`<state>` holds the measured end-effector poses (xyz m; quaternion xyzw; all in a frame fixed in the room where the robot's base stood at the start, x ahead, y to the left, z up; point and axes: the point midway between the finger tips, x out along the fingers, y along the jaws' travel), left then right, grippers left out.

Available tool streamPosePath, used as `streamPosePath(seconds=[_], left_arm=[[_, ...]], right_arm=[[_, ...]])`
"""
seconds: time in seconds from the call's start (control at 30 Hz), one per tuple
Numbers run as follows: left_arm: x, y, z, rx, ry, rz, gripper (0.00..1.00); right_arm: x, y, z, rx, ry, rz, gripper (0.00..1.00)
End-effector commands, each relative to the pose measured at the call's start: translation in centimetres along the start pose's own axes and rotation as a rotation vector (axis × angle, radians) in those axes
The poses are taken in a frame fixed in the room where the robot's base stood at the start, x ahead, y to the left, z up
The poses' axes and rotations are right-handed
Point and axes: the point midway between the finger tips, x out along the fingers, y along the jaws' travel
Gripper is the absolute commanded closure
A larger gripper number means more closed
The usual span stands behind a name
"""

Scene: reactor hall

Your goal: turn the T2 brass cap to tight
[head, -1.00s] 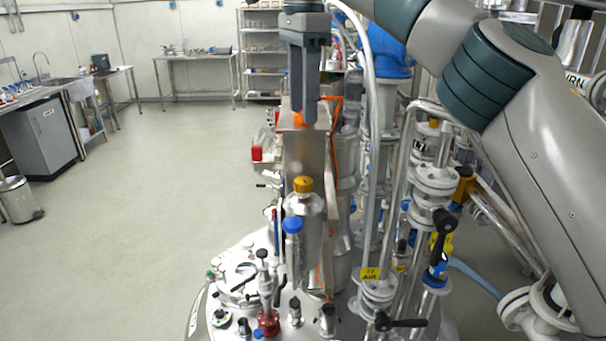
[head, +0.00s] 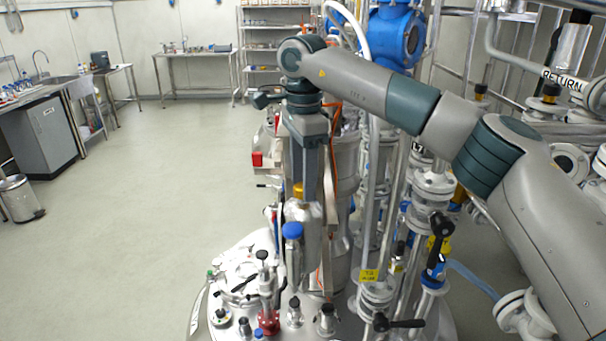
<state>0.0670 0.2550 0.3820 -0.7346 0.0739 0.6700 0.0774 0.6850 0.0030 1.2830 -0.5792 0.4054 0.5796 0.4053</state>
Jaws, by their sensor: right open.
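The brass cap (head: 298,190) sits on top of an upright, shiny metal cylinder (head: 310,232) with a blue knob (head: 292,230) on its front. The cylinder stands on the round steel vessel lid. My right gripper (head: 305,196) points straight down over the cap. Its jaws are open, with the fingertips down at cap height; only a sliver of the cap shows by the fingers. Whether the fingers touch it I cannot tell. My left gripper is not in view.
A yellow tag (head: 368,276) hangs on the pipework right of the cylinder, with a black-handled valve (head: 398,323) below. A red fitting (head: 268,322) stands on the lid at front left. Tall pipes crowd the right side.

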Motion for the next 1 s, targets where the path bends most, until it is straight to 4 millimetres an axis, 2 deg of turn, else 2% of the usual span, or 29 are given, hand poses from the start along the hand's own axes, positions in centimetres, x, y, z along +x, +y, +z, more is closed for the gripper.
streamPosePath(seconds=[0.3,0.33,0.4,0.5,1.0], left_arm=[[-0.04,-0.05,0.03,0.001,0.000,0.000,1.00],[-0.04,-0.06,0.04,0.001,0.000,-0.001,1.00],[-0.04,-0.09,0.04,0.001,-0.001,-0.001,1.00],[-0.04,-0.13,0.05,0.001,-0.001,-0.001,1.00],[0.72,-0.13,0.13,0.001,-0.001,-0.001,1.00]], right_arm=[[0.24,0.00,0.01,0.000,0.000,0.000,0.52],[0.23,0.00,0.01,0.000,0.000,0.000,0.57],[0.22,0.00,0.01,0.000,0.000,0.000,0.74],[0.21,0.00,0.01,0.000,0.000,0.000,0.94],[0.27,-0.01,0.03,0.077,0.000,-0.001,0.93]])
